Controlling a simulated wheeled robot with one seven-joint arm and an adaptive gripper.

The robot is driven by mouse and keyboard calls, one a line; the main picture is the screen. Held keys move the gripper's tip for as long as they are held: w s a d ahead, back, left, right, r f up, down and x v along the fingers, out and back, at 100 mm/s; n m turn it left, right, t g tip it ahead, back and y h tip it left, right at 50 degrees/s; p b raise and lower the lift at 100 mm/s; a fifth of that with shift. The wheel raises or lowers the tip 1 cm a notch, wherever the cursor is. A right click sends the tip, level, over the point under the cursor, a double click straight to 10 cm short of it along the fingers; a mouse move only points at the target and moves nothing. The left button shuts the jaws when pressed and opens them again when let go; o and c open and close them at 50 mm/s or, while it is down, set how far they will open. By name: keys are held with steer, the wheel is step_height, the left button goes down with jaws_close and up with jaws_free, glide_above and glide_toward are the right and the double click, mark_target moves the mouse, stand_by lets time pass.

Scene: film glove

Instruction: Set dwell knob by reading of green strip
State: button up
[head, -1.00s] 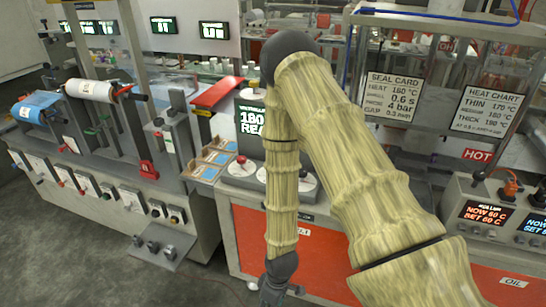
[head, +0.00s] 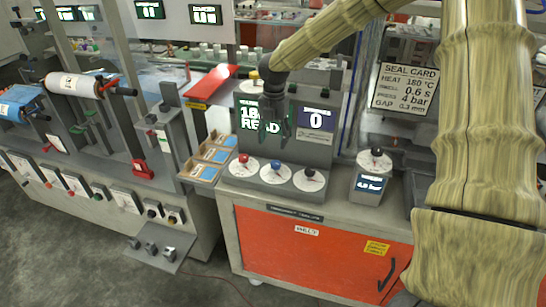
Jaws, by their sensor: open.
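My gripper (head: 275,126) is open and empty, pointing down in front of the grey control panel (head: 260,100). It partly covers a display with green text (head: 249,125) that seems to read 180 READ. Below it, on a sloped grey base, sit three dials on white faces: a red-topped knob (head: 243,159), a blue-topped knob (head: 276,165) and a dark-topped knob (head: 310,172). The gripper is above the blue one, apart from it. I cannot read which is the dwell knob. A tray (head: 196,174) left of the dials holds bluish pieces; I cannot pick out a green strip.
The seal card (head: 404,88) lists heat 180, dwell 0.6 s, press 4 bar. A second display (head: 316,119) shows 0. A small box with a black knob (head: 375,158) stands right of the dials. A red flap (head: 211,80) lies behind the tray. My arm crosses the right side.

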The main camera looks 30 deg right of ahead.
mark_target(276, 163)
steer(key=shift+d+f+p, duration=0.2)
steer(key=shift+f+p, duration=0.5)
steer(key=shift+f, duration=1.85)
steer(key=shift+d+f+p, duration=0.2)
steer(key=shift+f+p, duration=0.5)
steer(key=shift+f, duration=1.85)
steer(key=c, duration=1)
